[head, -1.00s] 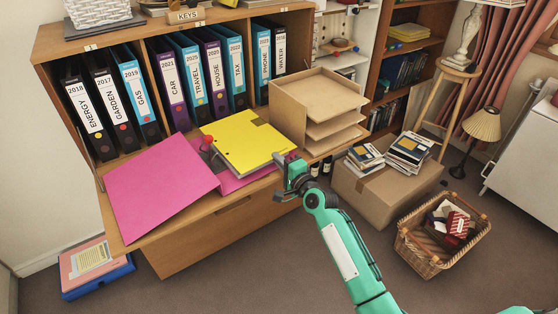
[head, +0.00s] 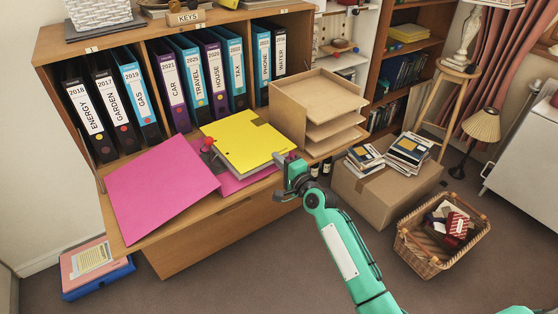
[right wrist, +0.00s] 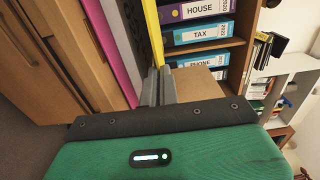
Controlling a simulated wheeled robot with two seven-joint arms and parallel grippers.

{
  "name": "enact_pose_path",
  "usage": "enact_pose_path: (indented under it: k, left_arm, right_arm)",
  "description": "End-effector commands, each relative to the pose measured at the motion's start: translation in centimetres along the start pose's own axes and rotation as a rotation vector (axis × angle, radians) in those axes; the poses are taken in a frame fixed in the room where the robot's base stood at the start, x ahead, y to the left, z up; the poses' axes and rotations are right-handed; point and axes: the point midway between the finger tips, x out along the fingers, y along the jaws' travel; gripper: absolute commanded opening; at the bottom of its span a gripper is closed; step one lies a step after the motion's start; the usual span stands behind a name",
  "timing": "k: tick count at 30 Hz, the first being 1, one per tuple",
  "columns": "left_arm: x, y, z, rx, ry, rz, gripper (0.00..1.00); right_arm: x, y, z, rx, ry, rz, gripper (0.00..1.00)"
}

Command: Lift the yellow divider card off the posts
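The yellow divider card (head: 245,147) lies over the opened pink binder (head: 160,188) on the wooden flap. Its left edge is close to a red knob (head: 207,143) at the binder's middle; the posts themselves are too small to make out. My right gripper (head: 286,160) is at the card's right edge. In the right wrist view the yellow card (right wrist: 153,35) shows edge-on and runs down between the fingertips of my right gripper (right wrist: 157,75), which are close together on it. The pink cover (right wrist: 118,45) is beside it, apart from the fingers. My left gripper is out of view.
A wooden letter tray (head: 318,100) stands just behind and right of my right gripper. Upright labelled binders (head: 200,75) fill the shelf behind. A cardboard box (head: 375,195) with books and a wicker basket (head: 440,235) stand on the floor at right.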

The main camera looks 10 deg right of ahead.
Motion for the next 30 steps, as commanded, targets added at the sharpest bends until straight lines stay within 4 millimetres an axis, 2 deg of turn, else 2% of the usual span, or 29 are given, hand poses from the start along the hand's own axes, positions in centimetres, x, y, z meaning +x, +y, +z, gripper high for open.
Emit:
enact_pose_path:
  k: [30]
  left_arm:
    - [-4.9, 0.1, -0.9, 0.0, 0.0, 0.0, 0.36]
  right_arm:
    - [0.1, -5.2, 0.0, 0.0, 0.0, -0.001, 0.0]
